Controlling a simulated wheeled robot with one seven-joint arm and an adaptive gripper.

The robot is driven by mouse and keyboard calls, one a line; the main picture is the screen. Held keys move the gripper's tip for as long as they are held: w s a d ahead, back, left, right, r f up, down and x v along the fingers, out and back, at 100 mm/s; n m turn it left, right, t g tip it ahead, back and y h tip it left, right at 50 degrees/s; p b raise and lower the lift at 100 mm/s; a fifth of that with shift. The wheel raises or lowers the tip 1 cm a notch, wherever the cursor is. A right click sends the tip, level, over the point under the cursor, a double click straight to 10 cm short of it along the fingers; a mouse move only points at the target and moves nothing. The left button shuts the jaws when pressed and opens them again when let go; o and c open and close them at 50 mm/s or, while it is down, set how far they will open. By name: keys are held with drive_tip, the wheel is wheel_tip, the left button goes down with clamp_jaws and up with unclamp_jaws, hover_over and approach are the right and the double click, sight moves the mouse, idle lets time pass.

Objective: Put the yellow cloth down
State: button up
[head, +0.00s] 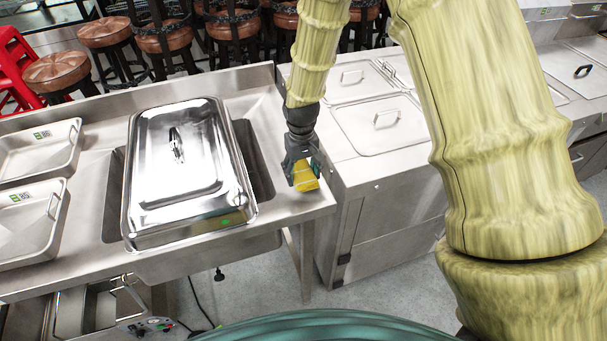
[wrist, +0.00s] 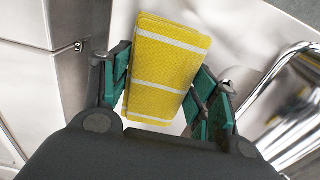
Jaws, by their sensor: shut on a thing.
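The yellow cloth (head: 306,176) is a small folded block with thin white stripes. It also shows large in the wrist view (wrist: 165,70), between the green finger pads. My gripper (head: 302,168) points down over the right end of the steel sink counter (head: 285,203) and is shut on the cloth. In the wrist view my gripper (wrist: 165,95) has one pad on each side of the cloth. The cloth is at or just above the counter top; I cannot tell if it touches.
A large lidded steel pan (head: 180,170) sits over the sink, left of my gripper. Two steel trays (head: 38,150) lie at the far left. A steel cabinet with lids (head: 380,125) stands right of the counter. Bare counter surrounds the cloth, with the counter's right edge close by.

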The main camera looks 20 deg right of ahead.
sight(302, 171)
drive_tip(key=shift+f, duration=1.15)
drive_tip(key=o, duration=1.3)
drive_tip(key=shift+f, duration=0.1)
drive_tip(key=shift+c, duration=0.2)
drive_tip(key=shift+r+b, duration=1.8)
drive_tip(key=shift+r, duration=4.35)
